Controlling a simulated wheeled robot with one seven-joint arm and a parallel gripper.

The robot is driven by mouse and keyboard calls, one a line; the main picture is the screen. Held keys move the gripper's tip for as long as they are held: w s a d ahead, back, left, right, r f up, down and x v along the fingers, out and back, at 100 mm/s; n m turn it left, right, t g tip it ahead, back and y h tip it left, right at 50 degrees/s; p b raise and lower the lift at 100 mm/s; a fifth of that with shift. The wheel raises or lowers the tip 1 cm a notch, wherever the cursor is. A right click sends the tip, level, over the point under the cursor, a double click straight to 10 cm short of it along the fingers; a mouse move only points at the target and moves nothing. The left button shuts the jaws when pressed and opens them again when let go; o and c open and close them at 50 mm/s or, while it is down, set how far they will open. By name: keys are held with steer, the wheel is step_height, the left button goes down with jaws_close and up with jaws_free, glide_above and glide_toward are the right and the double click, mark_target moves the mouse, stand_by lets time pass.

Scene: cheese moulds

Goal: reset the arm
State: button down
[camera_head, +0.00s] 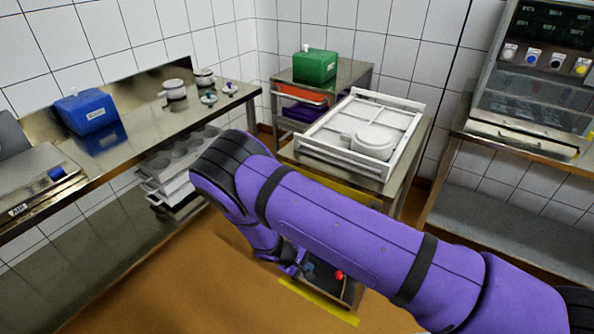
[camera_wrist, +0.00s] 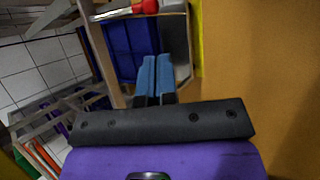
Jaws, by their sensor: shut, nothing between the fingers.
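My purple arm crosses the middle of the head view, bent down at its elbow. In the wrist view my gripper (camera_wrist: 155,78) shows two blue-grey fingers side by side, shut and empty. It is down in front of a low cart or shelf, apart from the things around it. In the head view the gripper is mostly hidden behind the arm.
A white divided tray (camera_head: 325,129) with a round white mould (camera_head: 375,136) lies on the steel table behind the arm. A green box (camera_head: 315,66) stands behind it. The left counter holds a blue box (camera_head: 85,111) and small pots. Orange floor is open at left.

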steer(key=shift+r, duration=0.1)
steer(key=w+d+r+m+g+y, duration=0.1)
steer(key=w+r+m+y, duration=0.15)
steer(key=r, duration=0.85)
steer(key=w+d+r+m+y, duration=0.1)
steer(key=w+r, duration=0.2)
steer(key=r, duration=0.8)
steer(key=s+d+r+m+y, duration=0.1)
steer(key=d+r, duration=0.3)
steer(key=r, duration=0.6)
steer(key=s+d+r+m+y, duration=0.1)
steer(key=d+r, duration=0.2)
steer(key=r, duration=0.8)
steer(key=s+d+r+m+t+y, duration=0.1)
steer(key=s+d+r, duration=0.45)
steer(key=r, duration=0.25)
steer(key=s+d+r+m+t+y, duration=0.1)
steer(key=s+d+r, duration=0.45)
steer(key=r, duration=0.25)
steer(key=s+d+r+m+t, duration=0.1)
steer(key=s+r, duration=0.1)
steer(key=s, duration=0.6)
steer(key=s+d+r+t, duration=0.2)
steer(key=s+r, duration=0.1)
steer(key=s, duration=0.5)
steer(key=shift+d+m, duration=0.25)
steer(key=shift+m, duration=0.1)
steer(key=shift+s+y, duration=0.1)
steer(key=shift+y, duration=0.15)
